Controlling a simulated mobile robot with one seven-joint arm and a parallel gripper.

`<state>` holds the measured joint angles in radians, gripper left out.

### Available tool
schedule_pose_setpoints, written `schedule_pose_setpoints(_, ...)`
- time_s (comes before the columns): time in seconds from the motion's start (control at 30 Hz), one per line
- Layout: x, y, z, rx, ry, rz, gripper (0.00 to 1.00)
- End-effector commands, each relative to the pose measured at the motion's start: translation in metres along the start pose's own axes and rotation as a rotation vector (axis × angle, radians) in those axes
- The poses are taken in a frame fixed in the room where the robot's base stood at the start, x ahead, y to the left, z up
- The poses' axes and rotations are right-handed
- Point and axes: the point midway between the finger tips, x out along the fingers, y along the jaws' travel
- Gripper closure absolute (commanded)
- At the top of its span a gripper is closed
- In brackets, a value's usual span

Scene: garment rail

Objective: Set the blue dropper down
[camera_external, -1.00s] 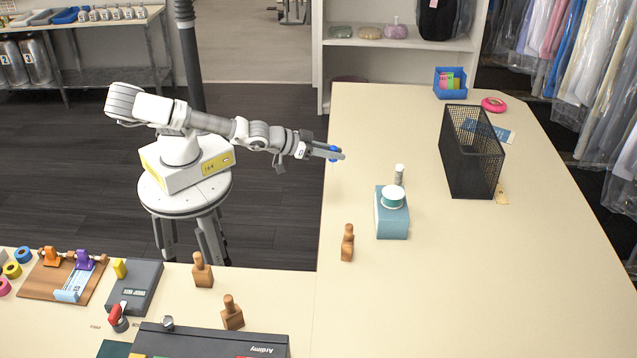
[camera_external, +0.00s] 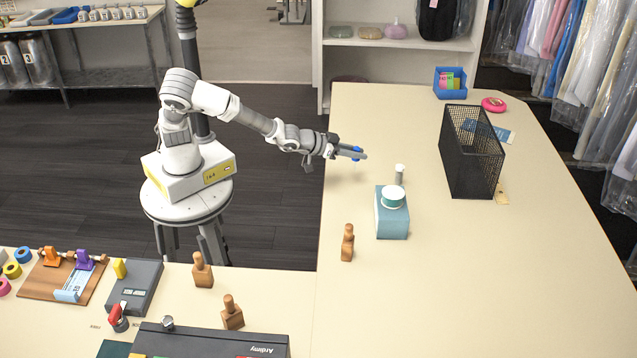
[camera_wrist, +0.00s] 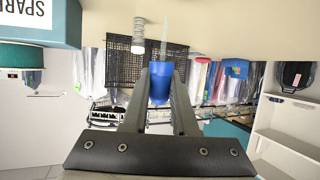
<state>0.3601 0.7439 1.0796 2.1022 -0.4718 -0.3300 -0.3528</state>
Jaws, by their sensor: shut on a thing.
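My gripper (camera_external: 357,154) is shut on the blue dropper (camera_external: 356,149) and holds it above the left part of the cream table (camera_external: 400,285). In the wrist view the dropper's blue body (camera_wrist: 160,82) sits between the two grey fingers (camera_wrist: 160,92). Its thin clear tip points toward the tabletop, which appears at the top of that upside-down view. In the external view most of the dropper is hidden by the fingers, and I cannot tell its exact height above the table.
A white-capped grey bottle (camera_external: 399,174) and a teal box (camera_external: 392,222) with a round spool stand right of my gripper. A black mesh basket (camera_external: 472,155) is farther right. A wooden stamp (camera_external: 347,243) stands nearer the front. The table just behind my gripper is clear.

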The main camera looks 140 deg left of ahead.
Motion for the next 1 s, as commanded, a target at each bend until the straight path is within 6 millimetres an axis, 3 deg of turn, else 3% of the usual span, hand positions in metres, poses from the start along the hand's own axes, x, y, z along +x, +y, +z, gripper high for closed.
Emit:
schedule_pose_setpoints(0.37,0.017,-0.001,0.037,0.003,-0.001,-0.001,1.0)
schedule_pose_setpoints(0.73,0.018,-0.001,0.041,0.0,0.0,0.0,1.0)
schedule_pose_setpoints(0.77,0.018,-0.001,0.04,0.0,0.0,0.0,0.7)
schedule_pose_setpoints(0.8,0.018,-0.001,0.04,0.0,0.0,0.0,0.63)
schedule_pose_setpoints(0.9,0.018,-0.001,0.04,0.001,0.0,0.0,0.45)
schedule_pose_setpoints(1.0,0.018,-0.001,0.04,0.001,0.0,0.0,0.44)
